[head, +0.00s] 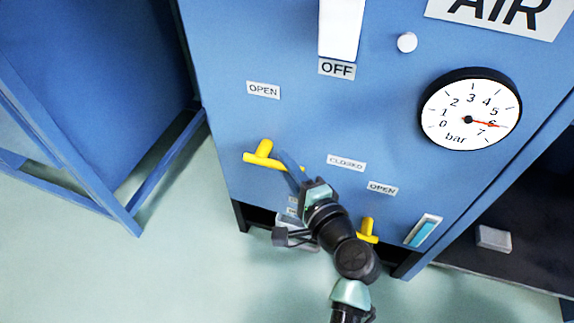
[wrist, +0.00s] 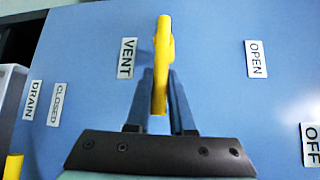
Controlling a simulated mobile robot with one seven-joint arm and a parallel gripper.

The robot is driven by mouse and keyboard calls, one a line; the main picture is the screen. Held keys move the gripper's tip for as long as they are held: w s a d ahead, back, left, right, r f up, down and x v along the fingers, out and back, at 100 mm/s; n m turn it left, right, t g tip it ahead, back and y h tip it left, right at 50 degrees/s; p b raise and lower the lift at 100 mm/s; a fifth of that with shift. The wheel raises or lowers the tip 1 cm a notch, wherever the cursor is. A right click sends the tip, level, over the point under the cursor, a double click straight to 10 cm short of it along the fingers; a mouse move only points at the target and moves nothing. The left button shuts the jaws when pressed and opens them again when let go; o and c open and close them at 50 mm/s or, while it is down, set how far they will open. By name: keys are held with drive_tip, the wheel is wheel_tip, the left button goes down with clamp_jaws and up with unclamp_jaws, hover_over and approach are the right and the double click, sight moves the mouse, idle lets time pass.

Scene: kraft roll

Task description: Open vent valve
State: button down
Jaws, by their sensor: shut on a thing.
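The yellow vent valve handle (head: 262,157) is on the blue panel in the head view, lying roughly level with its bar pointing right, toward a CLOSED label (head: 346,163). An OPEN label (head: 263,90) is above it. In the wrist view the handle (wrist: 163,50) stands upright in the picture, with the VENT label (wrist: 127,58) at its left and an OPEN label (wrist: 256,58) at its right. My gripper (head: 287,164) is shut on the handle's bar, one blue finger on each side, as the wrist view (wrist: 160,85) shows.
A second yellow handle (head: 367,232) is below right, close to my arm; the DRAIN label (wrist: 33,100) is in the wrist view. A pressure gauge (head: 471,115), white switch (head: 341,30) with OFF label (head: 337,69) and white knob (head: 407,42) are higher. A blue frame (head: 75,170) stands left.

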drive_tip(key=shift+r, duration=0.1)
idle(0.3)
drive_tip(key=r+p, duration=0.1)
drive_tip(key=p, duration=0.2)
drive_tip(key=shift+g+h+p, duration=0.3)
drive_tip(key=r+n+h+p, duration=0.1)
drive_tip(key=p, duration=0.4)
drive_tip(key=shift+r+g, duration=0.15)
drive_tip(key=shift+g, duration=0.25)
drive_tip(key=p, duration=0.3)
drive_tip(key=r+n+g+h+p, duration=0.1)
drive_tip(key=p, duration=0.2)
drive_tip(key=shift+a+n, duration=0.25)
drive_tip(key=shift+n, duration=0.05)
drive_tip(key=h+p, duration=0.1)
drive_tip(key=p, duration=0.2)
drive_tip(key=shift+w+a+n+g, duration=0.1)
drive_tip(key=shift+n+g, duration=0.2)
drive_tip(key=shift+n, duration=0.1)
drive_tip(key=shift+f+p, duration=0.1)
drive_tip(key=shift+p, duration=0.3)
drive_tip(key=c, duration=0.8)
unclamp_jaws()
drive_tip(key=shift+a, duration=0.1)
